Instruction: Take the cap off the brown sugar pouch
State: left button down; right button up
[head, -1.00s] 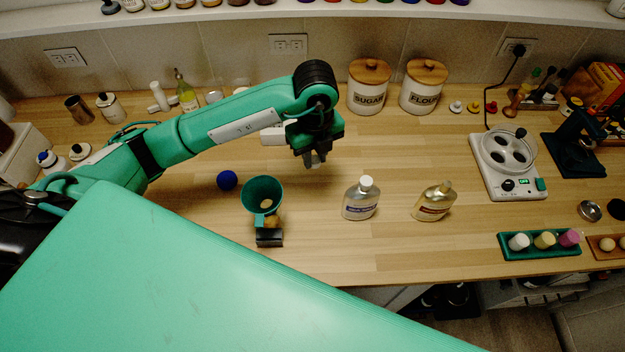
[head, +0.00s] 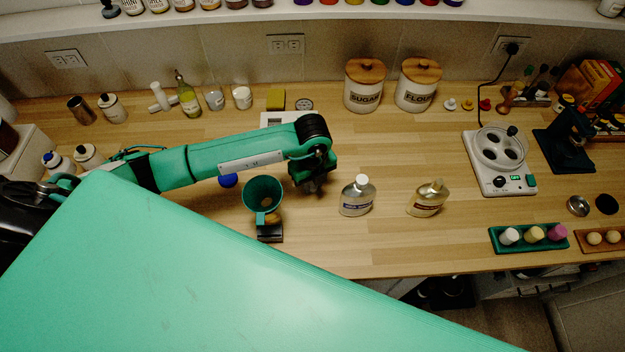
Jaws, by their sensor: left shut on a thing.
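Two flat-sided pouches stand upright on the wooden counter. The one with a brownish label and a tan top (head: 427,200) looks like the brown sugar pouch, though its label is too small to read. The other (head: 356,199) has a white cap and a bluish label. My left gripper (head: 313,188) points down over the counter, left of the white-capped pouch and apart from both. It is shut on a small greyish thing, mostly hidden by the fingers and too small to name. My right gripper is not in view.
A green funnel (head: 264,193) on a dark stand and a blue ball (head: 228,180) are left of the gripper. Sugar (head: 364,85) and flour (head: 416,86) canisters stand behind. A white hot-plate device (head: 500,163) and a green rack (head: 530,238) are right. Counter around the pouches is clear.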

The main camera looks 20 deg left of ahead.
pick_arm(q)
jog(key=shift+f, duration=0.1)
jog(key=c, duration=1.6)
grip_release()
jog(key=shift+f, duration=0.1)
jog(key=shift+c, duration=0.2)
jog(key=o, duration=0.4)
jog(key=shift+o, duration=0.2)
